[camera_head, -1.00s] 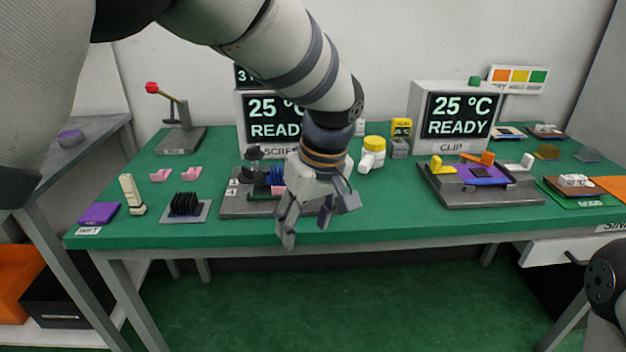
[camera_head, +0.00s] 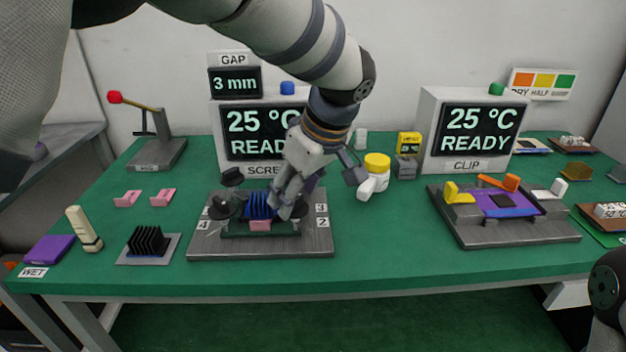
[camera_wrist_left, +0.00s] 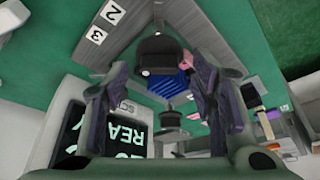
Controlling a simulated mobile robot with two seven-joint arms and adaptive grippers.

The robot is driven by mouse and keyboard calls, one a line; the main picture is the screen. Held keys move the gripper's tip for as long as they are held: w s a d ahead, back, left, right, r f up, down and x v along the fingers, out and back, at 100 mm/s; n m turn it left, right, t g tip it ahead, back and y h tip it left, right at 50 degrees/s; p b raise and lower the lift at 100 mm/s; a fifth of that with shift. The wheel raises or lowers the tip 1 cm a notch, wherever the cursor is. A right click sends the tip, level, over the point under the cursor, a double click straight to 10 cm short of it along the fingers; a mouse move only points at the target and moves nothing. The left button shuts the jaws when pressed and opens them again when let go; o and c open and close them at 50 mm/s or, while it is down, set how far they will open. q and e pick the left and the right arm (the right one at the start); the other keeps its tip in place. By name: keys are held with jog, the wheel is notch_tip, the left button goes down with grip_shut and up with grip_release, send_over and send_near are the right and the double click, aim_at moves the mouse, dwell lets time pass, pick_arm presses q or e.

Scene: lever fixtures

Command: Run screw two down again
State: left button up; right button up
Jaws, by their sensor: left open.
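The screw fixture is a grey plate (camera_head: 205,247) with number labels, a blue finned block (camera_head: 258,205) and a pink piece (camera_head: 260,226) in its middle. Black round screw knobs stand around it, one at the front left (camera_head: 222,207) and one behind (camera_head: 232,177). My left gripper (camera_head: 289,207) is open over the plate's right side, near label 2 (camera_head: 321,222). In the left wrist view a large black knob (camera_wrist_left: 161,56) lies between the open fingers, the one nearest label 2; I cannot tell whether they touch it. My right gripper is out of view.
A screen reading 25 °C READY (camera_head: 248,133) stands behind the fixture, with a 3 mm gap display (camera_head: 235,82) on top. The clip fixture (camera_head: 510,232) is further right. The table front is clear.

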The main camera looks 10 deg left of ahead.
pick_arm(q)
jog(key=shift+w+a+f, duration=0.1)
jog(key=shift+f, duration=0.25)
jog(key=c, duration=1.1)
jog(key=shift+c, duration=0.2)
jog(key=shift+r, duration=0.1)
